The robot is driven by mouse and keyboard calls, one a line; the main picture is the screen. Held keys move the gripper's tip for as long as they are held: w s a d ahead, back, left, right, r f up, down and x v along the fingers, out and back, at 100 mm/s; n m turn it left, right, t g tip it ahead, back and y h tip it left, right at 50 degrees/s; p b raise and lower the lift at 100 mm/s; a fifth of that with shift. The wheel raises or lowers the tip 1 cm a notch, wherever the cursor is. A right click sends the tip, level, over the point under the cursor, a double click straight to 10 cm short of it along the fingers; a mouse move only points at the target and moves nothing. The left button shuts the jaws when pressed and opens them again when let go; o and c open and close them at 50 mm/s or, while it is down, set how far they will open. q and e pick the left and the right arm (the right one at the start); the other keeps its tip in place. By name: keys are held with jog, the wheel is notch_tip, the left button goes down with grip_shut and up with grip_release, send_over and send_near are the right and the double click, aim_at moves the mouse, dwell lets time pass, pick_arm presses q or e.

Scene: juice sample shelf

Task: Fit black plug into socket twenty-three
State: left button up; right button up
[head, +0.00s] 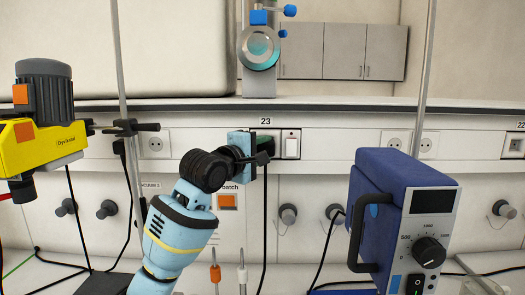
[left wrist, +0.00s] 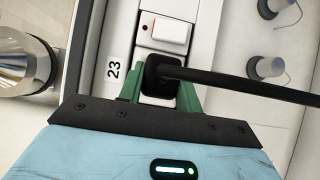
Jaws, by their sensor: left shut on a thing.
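My left gripper (head: 262,148) reaches up to the wall rail below the "23" label (head: 265,121). In the left wrist view its green fingers (left wrist: 161,88) are shut on the black plug (left wrist: 158,71), one on each side. The plug also shows in the head view (head: 263,158), with its black cord hanging straight down. Socket twenty-three is hidden behind the plug and gripper, beside the white switch (head: 291,143). The plug is at the socket's face; I cannot tell whether it is fully seated. My right gripper is not in view.
A blue device (head: 397,215) with a dial and black handle stands at the right front. A yellow and grey motor (head: 43,115) is at the left. Other sockets (head: 155,143) line the rail. Upright metal rods and taps stand nearby.

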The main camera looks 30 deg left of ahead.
pick_arm(q)
jog(key=shift+w+a, duration=0.2)
jog(key=shift+w, duration=0.1)
dwell(0.8)
jog(key=o, duration=1.2)
jog(key=shift+o, duration=0.2)
jog(key=shift+s+a, duration=0.15)
jog(key=shift+s, duration=3.75)
